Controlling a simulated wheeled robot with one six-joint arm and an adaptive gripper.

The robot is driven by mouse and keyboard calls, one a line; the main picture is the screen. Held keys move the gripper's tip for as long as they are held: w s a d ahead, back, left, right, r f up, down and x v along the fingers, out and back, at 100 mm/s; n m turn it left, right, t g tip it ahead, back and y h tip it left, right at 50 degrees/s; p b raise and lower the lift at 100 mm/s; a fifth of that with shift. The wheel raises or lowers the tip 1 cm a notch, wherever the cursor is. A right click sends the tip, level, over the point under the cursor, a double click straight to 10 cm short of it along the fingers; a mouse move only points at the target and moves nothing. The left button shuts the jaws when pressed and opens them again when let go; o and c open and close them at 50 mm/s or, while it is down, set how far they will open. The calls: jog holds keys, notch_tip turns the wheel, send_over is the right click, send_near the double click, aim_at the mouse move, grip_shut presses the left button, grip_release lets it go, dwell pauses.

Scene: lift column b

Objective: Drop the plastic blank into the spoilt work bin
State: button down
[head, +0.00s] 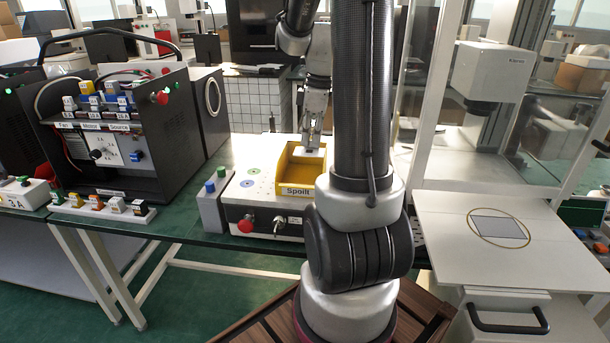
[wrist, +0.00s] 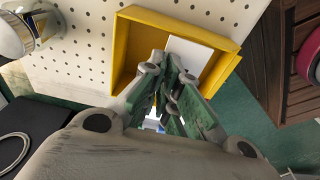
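The spoilt work bin (head: 301,190) is a yellow open-topped box labelled "Spoilt", on the white perforated board; it also shows in the wrist view (wrist: 127,50). My gripper (head: 309,146) points down over the bin's opening. In the wrist view its fingers (wrist: 168,66) are close together at the end of the plastic blank (wrist: 199,55), a flat white piece. They appear shut on it, though they hide the contact. The blank is over or within the bin opening, and also shows just below the fingertips in the head view (head: 308,153). Its height above the bin floor is unclear.
The board carries a red knob (head: 245,225) at its front and coloured discs (head: 253,171) beside the bin. A dark power unit (head: 110,130) stands left. A clear-walled enclosure with a white platform (head: 465,255) stands right.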

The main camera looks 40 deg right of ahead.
jog(key=c, duration=1.6)
grip_release()
jog(key=shift+o, duration=0.2)
jog(key=shift+r, duration=0.1)
notch_tip(320, 180, up, 12)
jog(key=s+d, duration=0.1)
